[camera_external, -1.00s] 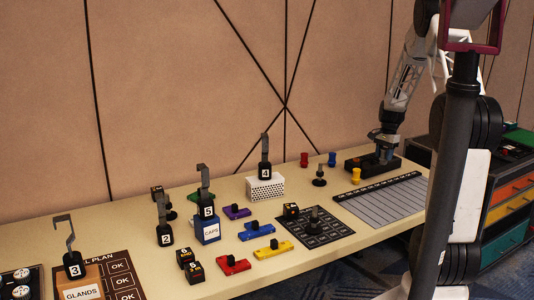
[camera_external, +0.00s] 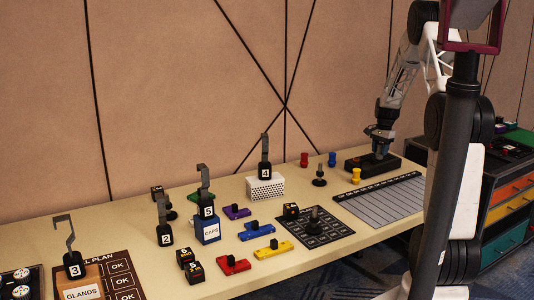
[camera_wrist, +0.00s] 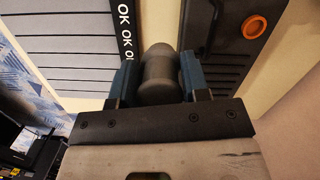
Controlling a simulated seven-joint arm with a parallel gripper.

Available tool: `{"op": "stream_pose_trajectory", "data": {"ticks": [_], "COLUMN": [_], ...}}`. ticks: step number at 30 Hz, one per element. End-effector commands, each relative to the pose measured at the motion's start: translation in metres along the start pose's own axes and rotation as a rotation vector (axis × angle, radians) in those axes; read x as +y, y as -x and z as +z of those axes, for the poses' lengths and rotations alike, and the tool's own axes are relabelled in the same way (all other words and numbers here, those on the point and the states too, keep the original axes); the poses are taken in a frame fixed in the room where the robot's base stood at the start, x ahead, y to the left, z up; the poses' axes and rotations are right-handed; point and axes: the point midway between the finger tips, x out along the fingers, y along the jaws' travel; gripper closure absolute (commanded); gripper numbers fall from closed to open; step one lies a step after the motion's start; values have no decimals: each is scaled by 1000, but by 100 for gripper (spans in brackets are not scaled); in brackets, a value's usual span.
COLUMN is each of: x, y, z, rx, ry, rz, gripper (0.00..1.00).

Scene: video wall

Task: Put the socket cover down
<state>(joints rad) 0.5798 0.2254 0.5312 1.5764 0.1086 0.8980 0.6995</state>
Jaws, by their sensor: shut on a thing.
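My gripper (camera_external: 380,150) is over the black oblong box (camera_external: 360,165) at the right end of the table, pointing down. In the wrist view, the blue fingers of my gripper (camera_wrist: 157,78) are shut on a dark grey rounded piece, which I take to be the socket cover (camera_wrist: 159,72). The wrist view shows the black box (camera_wrist: 228,62) with an orange ring (camera_wrist: 254,27) just right of the held piece. The cover's lower end is hidden, so I cannot tell whether it touches anything. In the external view the fingers hide the cover.
A grey ruled board (camera_external: 380,203) lies in front of the box. Red (camera_external: 304,159), blue (camera_external: 332,159) and yellow (camera_external: 356,176) pegs and a small black knob (camera_external: 319,176) stand to the left. A dark grid mat (camera_external: 335,235) lies farther left.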

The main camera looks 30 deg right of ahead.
Motion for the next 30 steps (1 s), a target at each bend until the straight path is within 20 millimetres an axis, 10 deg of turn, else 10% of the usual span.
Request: {"op": "stream_pose_trajectory", "data": {"ticks": [30], "x": [-61], "y": [0], "z": [-59], "rx": [1], "ry": [0], "rz": [0], "gripper": [80]}}
